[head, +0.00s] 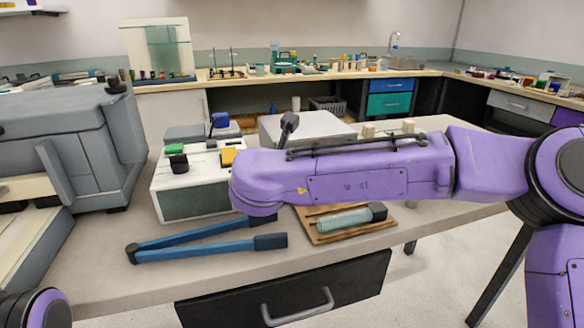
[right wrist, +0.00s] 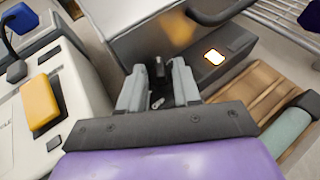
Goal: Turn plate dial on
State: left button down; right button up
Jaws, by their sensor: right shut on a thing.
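The grey hot plate (head: 305,127) stands on the bench behind my right arm in the head view. Its front is hidden there by the purple arm. In the right wrist view, the plate (right wrist: 165,35) has a dark front panel with a bright white-orange patch (right wrist: 214,57). My right gripper (right wrist: 158,84) is at the left part of that panel, with its two grey fingers closed on the plate dial. The dial is mostly hidden between the fingers, so its setting cannot be read. My left gripper is out of view.
A white device (head: 195,180) with yellow, green and blue parts stands left of the plate. A wooden board (head: 325,237) with a pale green-handled tool (head: 345,221) lies at the front right. Blue tongs (head: 205,243) lie at the front edge. A large grey machine (head: 60,135) fills the left.

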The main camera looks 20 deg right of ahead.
dwell(0.4)
jog(key=o, duration=0.7)
jog(key=v, duration=1)
jog(key=shift+s+a+r, duration=0.1)
jog(key=shift+a+r, duration=0.05)
jog(key=shift+a, duration=0.05)
